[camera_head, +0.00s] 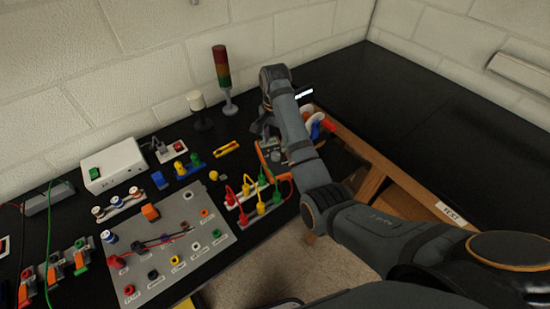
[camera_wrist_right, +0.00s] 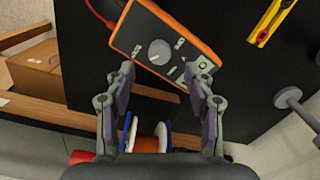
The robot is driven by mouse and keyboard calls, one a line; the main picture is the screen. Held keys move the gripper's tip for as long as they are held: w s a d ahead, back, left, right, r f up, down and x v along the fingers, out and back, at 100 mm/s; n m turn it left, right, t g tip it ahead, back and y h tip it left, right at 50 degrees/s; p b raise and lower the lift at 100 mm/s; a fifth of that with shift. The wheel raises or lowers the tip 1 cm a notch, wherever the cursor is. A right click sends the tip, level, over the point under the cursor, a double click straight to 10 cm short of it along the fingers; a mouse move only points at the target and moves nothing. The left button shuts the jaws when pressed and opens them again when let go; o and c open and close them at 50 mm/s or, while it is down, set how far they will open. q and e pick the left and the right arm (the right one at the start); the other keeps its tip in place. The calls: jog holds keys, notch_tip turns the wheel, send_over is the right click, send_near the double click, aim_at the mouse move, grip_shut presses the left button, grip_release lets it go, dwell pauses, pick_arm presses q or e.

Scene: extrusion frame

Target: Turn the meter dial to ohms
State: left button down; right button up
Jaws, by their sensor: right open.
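The meter (camera_wrist_right: 138,38) is a dark box with an orange rim, lying tilted in the right wrist view. Its round grey dial (camera_wrist_right: 159,52) carries a pointer mark, but I cannot read which setting it points to. In the head view only an orange edge of the meter (camera_head: 262,158) shows; my right arm and gripper hide much of it. My right gripper (camera_wrist_right: 160,72) is open and empty, its two fingertips on either side of the dial in the picture, seemingly above the meter. It also shows in the head view (camera_head: 266,137). My left gripper is not in view.
A grey panel (camera_head: 190,262) with several coloured sockets lies to the left. Red and green leads (camera_head: 250,188) stand near the meter. A signal tower (camera_head: 224,80) stands behind. Spools (camera_wrist_right: 150,138) sit by the wooden tray edge (camera_head: 355,145). The black bench at the back right is clear.

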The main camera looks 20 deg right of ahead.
aim_at(275, 155)
notch_tip(275, 155, down, 5)
jog(key=b, duration=0.3)
jog(key=shift+r, duration=0.2)
jog(key=shift+f+p, duration=0.3)
jog(key=shift+p, duration=0.1)
jog(key=shift+f, duration=0.45)
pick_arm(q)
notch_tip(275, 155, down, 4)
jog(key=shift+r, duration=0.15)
